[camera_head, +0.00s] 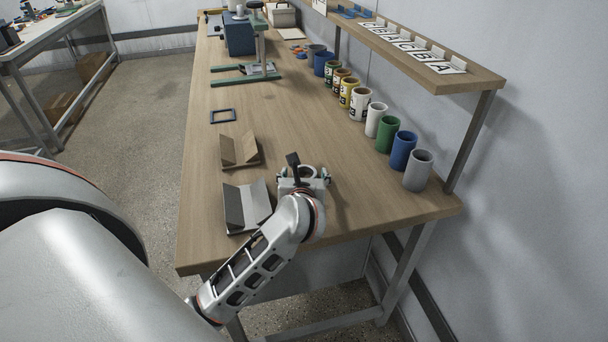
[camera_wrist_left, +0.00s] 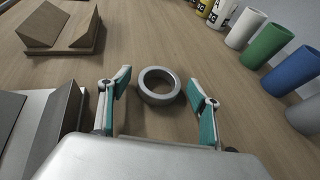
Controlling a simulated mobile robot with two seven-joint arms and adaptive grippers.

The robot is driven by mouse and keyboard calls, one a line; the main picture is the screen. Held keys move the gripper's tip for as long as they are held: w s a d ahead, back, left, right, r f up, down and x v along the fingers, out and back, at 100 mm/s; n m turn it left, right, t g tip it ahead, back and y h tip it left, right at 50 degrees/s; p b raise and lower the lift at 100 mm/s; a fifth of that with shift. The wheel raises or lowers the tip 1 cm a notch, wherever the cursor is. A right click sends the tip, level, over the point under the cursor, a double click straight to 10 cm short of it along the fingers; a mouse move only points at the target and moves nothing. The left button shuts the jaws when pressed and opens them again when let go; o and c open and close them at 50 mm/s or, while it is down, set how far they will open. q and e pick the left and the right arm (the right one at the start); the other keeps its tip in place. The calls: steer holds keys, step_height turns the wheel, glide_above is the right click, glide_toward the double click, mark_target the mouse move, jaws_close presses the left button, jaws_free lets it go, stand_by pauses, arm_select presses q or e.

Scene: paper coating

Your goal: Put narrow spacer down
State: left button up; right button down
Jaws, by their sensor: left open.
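The narrow spacer, a short grey ring (camera_wrist_left: 161,100), lies flat on the wooden table, as the left wrist view shows. It sits between the fingers of my left gripper (camera_wrist_left: 158,108), with a gap to the finger on each side. The gripper is open, with teal pads facing the ring. In the head view my left gripper (camera_head: 304,178) is low over the near part of the table, and the ring is partly hidden by it. My right gripper is not in view.
A wooden V-block (camera_head: 239,151) and a grey V-block (camera_head: 246,206) stand left of the gripper. Upright cylinders, including a grey one (camera_head: 418,171), a blue one (camera_head: 403,151) and a green one (camera_head: 388,134), line the right side below a shelf (camera_head: 440,75). A blue square frame (camera_head: 223,116) lies farther back.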

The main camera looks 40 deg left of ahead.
arm_select(q)
steer(key=v, duration=1.2)
steer(key=shift+p, duration=0.35)
